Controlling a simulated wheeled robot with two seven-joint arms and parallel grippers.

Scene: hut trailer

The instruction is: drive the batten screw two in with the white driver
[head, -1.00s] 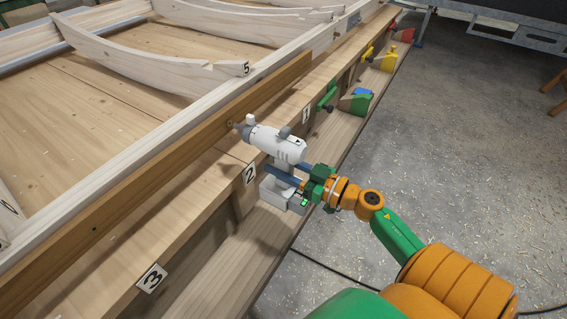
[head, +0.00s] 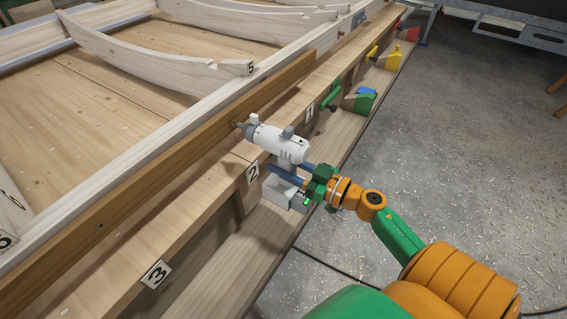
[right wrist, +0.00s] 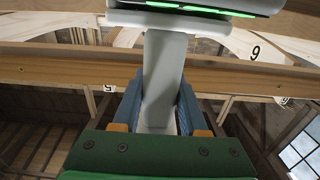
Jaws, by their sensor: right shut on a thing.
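The white driver (head: 280,143) is in my right gripper (head: 294,173), whose blue fingers are shut around its handle. In the right wrist view, the handle (right wrist: 164,75) stands between the fingers, with green lights on the body above. The driver points left, its grey nose at the brown batten (head: 170,174), near the plate marked 2 (head: 253,172). The tip reaches a small dark spot on the batten face. The screw's head is too small and covered there to tell how deep it sits. My left gripper is out of view.
Green (head: 330,96) and yellow (head: 371,54) clamps and coloured blocks (head: 360,100) line the ledge beyond the driver. A pale timber frame lies behind the batten. Floor at right is open, with a cable.

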